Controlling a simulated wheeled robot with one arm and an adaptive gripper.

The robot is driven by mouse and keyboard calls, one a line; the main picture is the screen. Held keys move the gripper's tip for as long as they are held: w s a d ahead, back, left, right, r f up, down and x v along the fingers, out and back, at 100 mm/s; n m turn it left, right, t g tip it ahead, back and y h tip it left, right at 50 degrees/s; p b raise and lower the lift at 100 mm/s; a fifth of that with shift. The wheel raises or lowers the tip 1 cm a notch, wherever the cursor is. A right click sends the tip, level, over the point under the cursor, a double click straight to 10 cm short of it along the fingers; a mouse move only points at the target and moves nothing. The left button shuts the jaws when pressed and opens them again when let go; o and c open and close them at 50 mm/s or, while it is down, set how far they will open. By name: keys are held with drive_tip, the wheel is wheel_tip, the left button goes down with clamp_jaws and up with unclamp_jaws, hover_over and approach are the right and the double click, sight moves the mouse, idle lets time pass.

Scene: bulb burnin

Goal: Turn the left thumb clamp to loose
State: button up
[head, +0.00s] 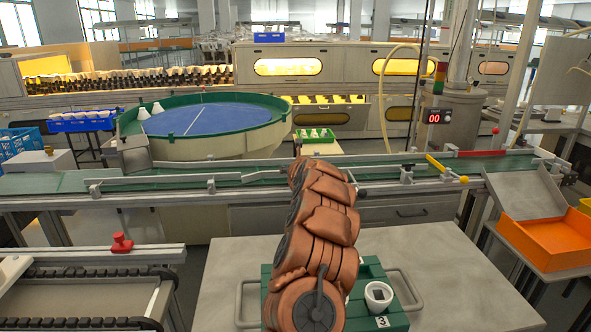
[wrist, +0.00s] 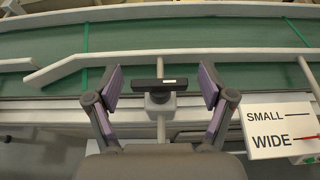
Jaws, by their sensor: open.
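The thumb clamp in the wrist view has a black bar-shaped handle (wrist: 146,85) on a grey block, with a rod running below it. The bar lies crosswise, level in the picture. My gripper (wrist: 161,82) is open, one finger on each side of the bar, with gaps visible on both sides. In the head view my arm covers this spot on the rail. Another black-topped clamp (head: 407,172) shows farther right along the rail.
A pale guide rail (wrist: 220,57) runs over the green conveyor (wrist: 200,35). A sign (wrist: 281,130) reading SMALL and WIDE stands at right. A green crate (head: 393,318) with a white cup numbered 3 sits in front. An orange bin (head: 548,245) stands at right.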

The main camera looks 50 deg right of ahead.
drive_tip(key=shift+c, duration=0.3)
drive_tip(key=c, duration=1.1)
